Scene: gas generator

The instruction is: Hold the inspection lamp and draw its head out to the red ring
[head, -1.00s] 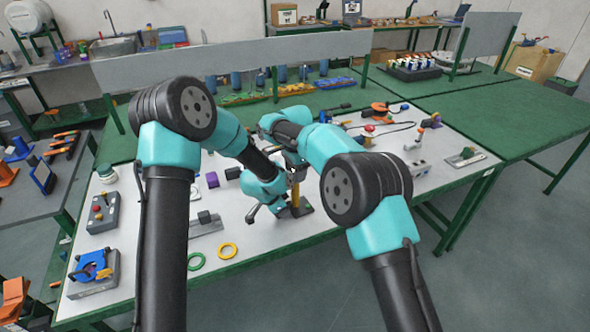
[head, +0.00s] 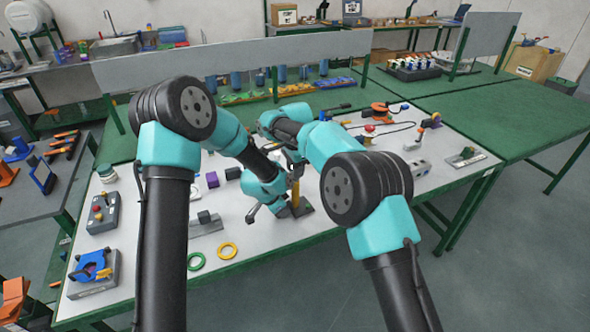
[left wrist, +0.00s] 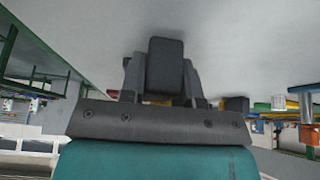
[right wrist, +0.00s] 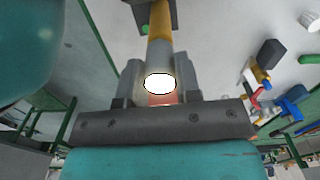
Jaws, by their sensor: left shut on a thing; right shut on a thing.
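The inspection lamp stands on the table in the head view, with a yellow body (head: 295,192) and a dark base (head: 305,209). My left gripper (head: 284,211) is low beside it. In the left wrist view it is shut on a dark block (left wrist: 165,66), which appears to be the lamp's base. My right gripper (head: 293,167) is above, shut on the lamp's upper part. The right wrist view shows the glowing white lamp head (right wrist: 159,82) between the fingers, with the yellow body (right wrist: 160,22) beyond. A reddish patch (right wrist: 163,98) shows beside the glow; I cannot tell whether it is the ring.
A green ring (head: 196,261) and a yellow ring (head: 228,251) lie on the table toward the front. A grey plate with a dark block (head: 205,221) is left of the lamp. A blue clamp device (head: 92,268) sits at the left edge.

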